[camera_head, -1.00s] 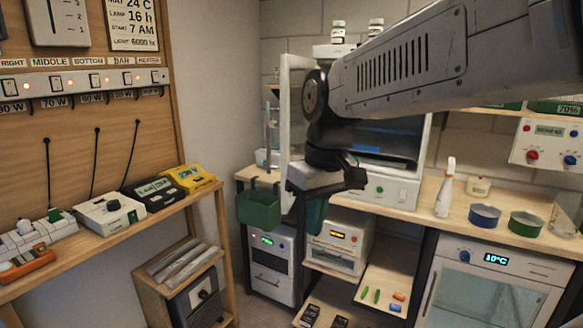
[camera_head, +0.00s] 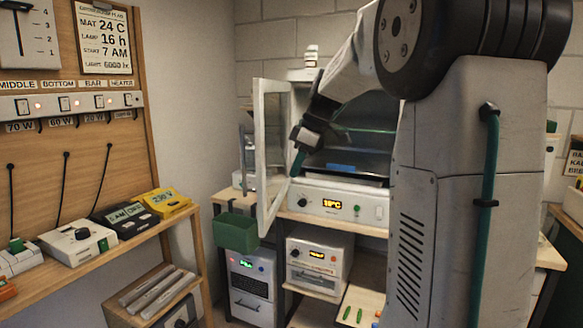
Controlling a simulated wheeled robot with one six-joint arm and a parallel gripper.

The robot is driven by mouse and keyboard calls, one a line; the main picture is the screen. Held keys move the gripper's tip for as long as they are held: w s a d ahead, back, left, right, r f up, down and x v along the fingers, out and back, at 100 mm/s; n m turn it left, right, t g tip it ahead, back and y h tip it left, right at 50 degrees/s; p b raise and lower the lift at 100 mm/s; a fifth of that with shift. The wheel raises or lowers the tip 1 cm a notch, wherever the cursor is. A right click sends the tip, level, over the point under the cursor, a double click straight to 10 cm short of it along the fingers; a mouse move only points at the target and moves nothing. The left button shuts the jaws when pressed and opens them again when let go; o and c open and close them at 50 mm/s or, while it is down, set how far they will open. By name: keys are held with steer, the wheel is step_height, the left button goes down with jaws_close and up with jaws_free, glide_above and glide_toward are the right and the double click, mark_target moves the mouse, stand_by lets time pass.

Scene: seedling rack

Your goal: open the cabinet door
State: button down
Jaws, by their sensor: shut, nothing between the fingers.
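The white cabinet (camera_head: 335,212) stands on the bench with a lit display on its front and dark shelves inside. Its glazed, white-framed door (camera_head: 259,160) stands open, swung out to the left and towards me. My gripper (camera_head: 298,163) is shut and empty, its teal fingers pointing down. I cannot tell whether the fingers touch the door. My arm hides the right part of the cabinet.
A green bin (camera_head: 237,233) hangs at the bench's front left, just below the door. White devices (camera_head: 318,262) stand under the bench. On the left, a wooden shelf (camera_head: 140,236) carries several instruments. The grey wall left of the door leaves some free room.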

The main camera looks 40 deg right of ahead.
steer(key=w+a+f, duration=0.4)
steer(key=w+f, duration=0.1)
steer(key=f, duration=0.1)
steer(key=shift+a+f, duration=0.25)
steer(key=shift+f, duration=0.05)
